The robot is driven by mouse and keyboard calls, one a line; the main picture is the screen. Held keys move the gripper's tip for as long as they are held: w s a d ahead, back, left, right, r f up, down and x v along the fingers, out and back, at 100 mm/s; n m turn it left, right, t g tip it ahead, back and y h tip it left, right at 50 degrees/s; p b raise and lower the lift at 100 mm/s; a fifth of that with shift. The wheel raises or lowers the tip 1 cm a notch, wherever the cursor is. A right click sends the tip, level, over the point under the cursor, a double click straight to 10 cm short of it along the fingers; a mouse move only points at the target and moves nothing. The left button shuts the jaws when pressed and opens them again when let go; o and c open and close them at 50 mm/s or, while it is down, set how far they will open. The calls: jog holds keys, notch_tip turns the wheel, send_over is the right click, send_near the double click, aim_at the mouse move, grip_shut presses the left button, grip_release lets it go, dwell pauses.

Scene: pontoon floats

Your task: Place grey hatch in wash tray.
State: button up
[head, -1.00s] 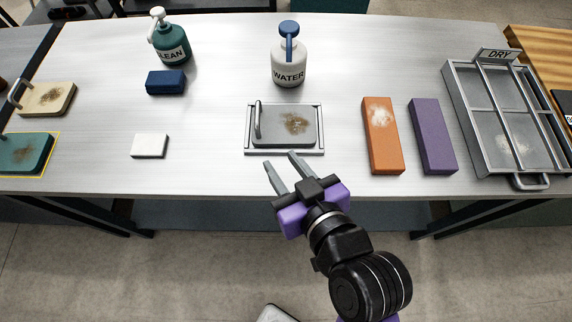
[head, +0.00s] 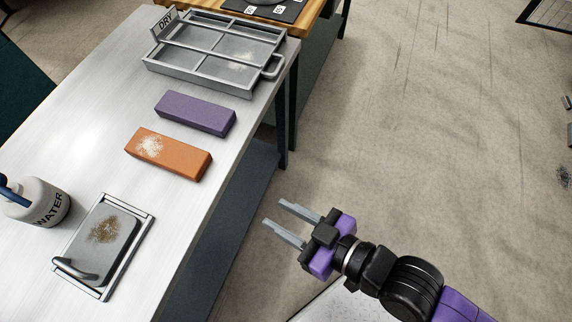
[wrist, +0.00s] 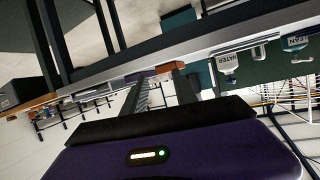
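The grey hatch (head: 104,236), with a brown stain and a bar handle, lies flat inside a shallow metal tray (head: 140,226) near the table's edge in the head view. The tray's rim shows on several sides of the hatch. No label shows on this tray, so I cannot tell if it is the wash tray. My gripper (head: 272,212) is open and empty. It is off the table edge, above the floor, to the right of the hatch. Its two fingers (wrist: 160,88) are apart with nothing held in the wrist view.
An orange block (head: 168,154) with a white patch and a purple block (head: 196,113) lie between the hatch and the divided DRY rack (head: 205,78). A WATER bottle (head: 38,203) stands left of the hatch.

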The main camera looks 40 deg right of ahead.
jog(key=s+d+r+m+t+h, duration=0.1)
jog(key=s+d+r+h, duration=0.3)
jog(key=s+d, duration=0.4)
jog(key=s+r+m, duration=0.1)
jog(key=s, duration=0.2)
jog(key=shift+s+d+m+t, duration=0.25)
jog(key=shift+d+m+t, duration=0.05)
jog(key=shift+d+m, duration=0.1)
